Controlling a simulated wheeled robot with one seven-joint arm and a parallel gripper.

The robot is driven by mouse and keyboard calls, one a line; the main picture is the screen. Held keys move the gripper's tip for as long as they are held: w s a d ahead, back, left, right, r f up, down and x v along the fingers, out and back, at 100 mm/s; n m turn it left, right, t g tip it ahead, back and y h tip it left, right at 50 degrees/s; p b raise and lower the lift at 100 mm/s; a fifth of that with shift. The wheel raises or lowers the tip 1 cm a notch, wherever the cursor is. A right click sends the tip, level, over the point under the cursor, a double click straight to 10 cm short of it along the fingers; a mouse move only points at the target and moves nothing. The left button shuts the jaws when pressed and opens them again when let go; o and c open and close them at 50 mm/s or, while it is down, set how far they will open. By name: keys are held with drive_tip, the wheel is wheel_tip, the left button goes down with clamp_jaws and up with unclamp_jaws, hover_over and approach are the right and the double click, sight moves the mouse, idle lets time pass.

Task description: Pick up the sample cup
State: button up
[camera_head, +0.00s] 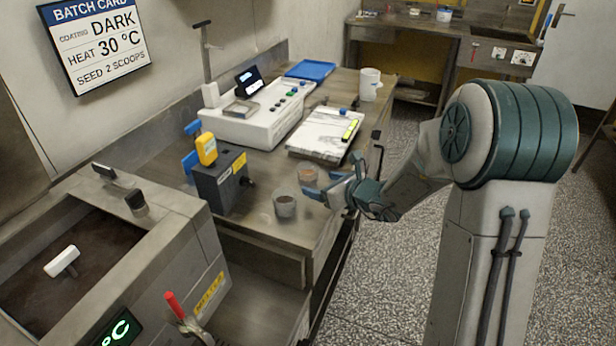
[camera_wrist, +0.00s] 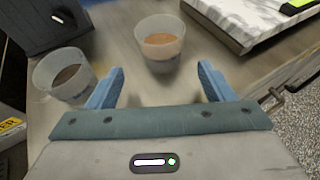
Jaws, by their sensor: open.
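Two small translucent cups stand upright on the steel bench. One cup with light brown contents (camera_head: 308,173) is just beyond my gripper; in the wrist view this cup (camera_wrist: 160,58) sits centred ahead of the fingertips. The other cup, with darker contents (camera_head: 285,206), stands nearer the bench's front edge; in the wrist view this darker cup (camera_wrist: 62,88) is to the left, outside the left finger. I cannot tell which is the sample cup. My gripper (camera_head: 320,186) has its blue fingers spread and empty; they also show in the wrist view (camera_wrist: 160,72).
A dark box with a yellow device (camera_head: 206,149) stands left of the cups. A white marbled slab (camera_head: 324,134) lies behind them, with a white machine (camera_head: 260,112) and a white mug (camera_head: 370,85) farther back. The bench's right edge is close to my gripper.

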sight(315, 181)
drive_tip(key=x, duration=0.5)
drive_tip(key=shift+d+p, duration=0.1)
drive_tip(key=shift+p, duration=0.25)
drive_tip(key=shift+r, duration=0.1)
drive_tip(key=c, duration=1.1)
